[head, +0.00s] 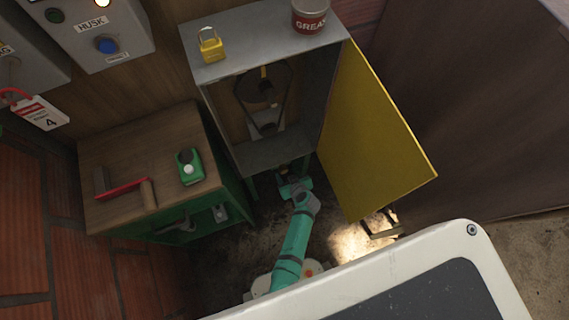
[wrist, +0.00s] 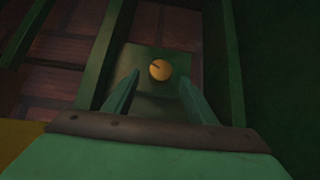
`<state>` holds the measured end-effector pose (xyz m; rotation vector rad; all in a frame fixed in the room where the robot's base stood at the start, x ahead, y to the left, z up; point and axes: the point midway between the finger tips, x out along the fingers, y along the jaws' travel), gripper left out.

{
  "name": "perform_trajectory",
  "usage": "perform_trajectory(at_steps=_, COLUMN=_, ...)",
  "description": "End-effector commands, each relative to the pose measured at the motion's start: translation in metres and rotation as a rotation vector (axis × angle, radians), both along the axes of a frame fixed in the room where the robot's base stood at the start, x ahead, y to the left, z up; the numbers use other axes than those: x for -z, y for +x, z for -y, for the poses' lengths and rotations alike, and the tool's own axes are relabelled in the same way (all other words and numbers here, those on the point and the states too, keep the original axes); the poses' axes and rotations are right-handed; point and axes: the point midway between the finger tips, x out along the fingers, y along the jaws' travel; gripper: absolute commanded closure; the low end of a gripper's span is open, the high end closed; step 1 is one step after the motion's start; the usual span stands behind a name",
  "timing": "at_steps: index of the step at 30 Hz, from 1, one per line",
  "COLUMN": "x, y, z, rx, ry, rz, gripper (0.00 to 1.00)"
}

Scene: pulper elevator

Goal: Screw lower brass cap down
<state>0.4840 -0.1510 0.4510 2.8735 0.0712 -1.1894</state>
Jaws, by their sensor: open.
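The lower brass cap (wrist: 160,69) shows in the wrist view as a round yellow disc with a dark slot across it, on a green block (wrist: 147,58). My gripper (wrist: 160,80) is open, its two green fingers apart on either side below the cap in the picture. The cap appears ahead of the fingertips, and I cannot tell the exact gap. In the head view my gripper (head: 292,185) is low under the grey cabinet, and the cap is hidden there.
The grey cabinet (head: 218,65) has its yellow door (head: 375,130) swung open to the right. A yellow padlock (head: 210,48) and a grease tin (head: 311,16) stand on top. A wooden-topped bench (head: 130,150) with a green device (head: 189,167) is at left. Green legs flank the wrist view.

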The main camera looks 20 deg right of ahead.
Motion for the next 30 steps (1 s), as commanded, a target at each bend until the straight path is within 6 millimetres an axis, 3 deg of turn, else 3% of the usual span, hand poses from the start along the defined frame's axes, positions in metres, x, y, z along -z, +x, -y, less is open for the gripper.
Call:
perform_trajectory(at_steps=7, x=0.019, y=0.02, z=-0.001, rx=0.0, ry=0.0, rz=0.0, gripper=0.49)
perform_trajectory(at_steps=20, x=0.025, y=0.025, z=-0.002, rx=-0.001, ry=0.0, rz=0.0, gripper=0.49)
perform_trajectory(at_steps=26, x=0.024, y=0.025, z=-0.003, rx=-0.005, ry=-0.001, rz=0.0, gripper=0.9)
perform_trajectory(at_steps=30, x=0.024, y=0.025, z=-0.003, rx=-0.005, ry=0.005, rz=0.0, gripper=0.9)
